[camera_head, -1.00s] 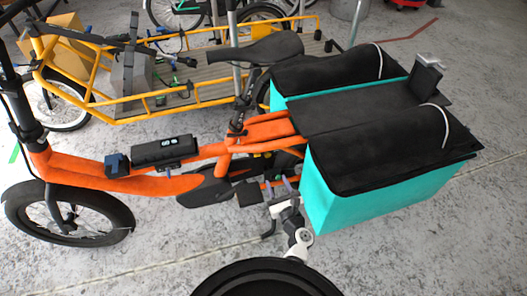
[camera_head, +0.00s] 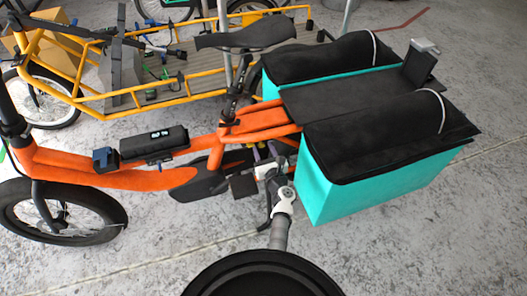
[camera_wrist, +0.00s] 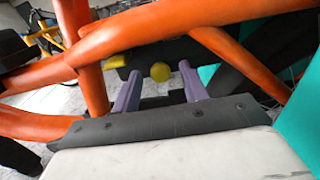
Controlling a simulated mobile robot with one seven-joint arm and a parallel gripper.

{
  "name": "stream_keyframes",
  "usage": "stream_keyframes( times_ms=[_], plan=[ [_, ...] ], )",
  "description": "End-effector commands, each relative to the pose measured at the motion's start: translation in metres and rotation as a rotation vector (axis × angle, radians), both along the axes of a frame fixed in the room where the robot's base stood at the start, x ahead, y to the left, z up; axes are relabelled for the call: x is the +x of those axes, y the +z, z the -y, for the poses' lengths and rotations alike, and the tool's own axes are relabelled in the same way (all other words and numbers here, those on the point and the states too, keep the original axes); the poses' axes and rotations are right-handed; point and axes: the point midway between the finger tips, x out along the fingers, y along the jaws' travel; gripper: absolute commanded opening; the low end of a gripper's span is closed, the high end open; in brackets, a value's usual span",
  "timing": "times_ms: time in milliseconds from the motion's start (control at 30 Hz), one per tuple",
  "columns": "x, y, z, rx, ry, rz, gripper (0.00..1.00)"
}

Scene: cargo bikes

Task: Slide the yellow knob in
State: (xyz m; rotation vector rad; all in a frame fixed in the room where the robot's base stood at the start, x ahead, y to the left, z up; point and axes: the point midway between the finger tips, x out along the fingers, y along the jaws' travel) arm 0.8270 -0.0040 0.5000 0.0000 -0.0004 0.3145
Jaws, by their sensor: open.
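The round yellow knob (camera_wrist: 160,71) shows in the wrist view on a dark part beneath the orange tube. A second yellow piece (camera_wrist: 116,62) is just left of it, partly under the tube. My gripper (camera_wrist: 160,73) is open, with one purple finger on each side of the round knob in the picture. I cannot tell whether either finger touches it. In the head view my gripper (camera_head: 265,151) reaches in at the orange bike's frame (camera_head: 222,140), beside the teal bag. The knob is too small or hidden to make out there.
The teal bag (camera_head: 370,185) with a black top stands close to the right of my gripper. A black pedal (camera_head: 243,186) is close to its left. A yellow cargo bike (camera_head: 150,88) is behind. The near floor is clear.

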Motion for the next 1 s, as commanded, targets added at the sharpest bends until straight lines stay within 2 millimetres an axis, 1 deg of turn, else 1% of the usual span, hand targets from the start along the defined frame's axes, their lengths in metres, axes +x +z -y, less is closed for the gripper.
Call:
stream_keyframes(
  times_ms=[100, 300, 333, 600, 667, 867, 967, 1000],
  plan=[
    [0.003, 0.0, -0.001, 0.0, 0.0, -0.001, 0.44],
    [0.003, 0.0, -0.001, 0.0, 0.0, -0.001, 0.44],
    [0.003, 0.0, -0.001, 0.0, 0.0, -0.001, 0.42],
    [0.003, 0.0, -0.001, 0.0, 0.0, 0.0, 0.07],
    [0.003, 0.0, -0.001, 0.0, 0.0, 0.0, 0.0],
    [0.003, 0.0, 0.0, 0.0, 0.0, 0.0, 0.0],
    [0.006, 0.0, 0.007, -0.001, -0.002, 0.0, 0.0],
    [0.008, 0.0, 0.012, -0.001, -0.003, 0.0, 0.0]
  ],
)
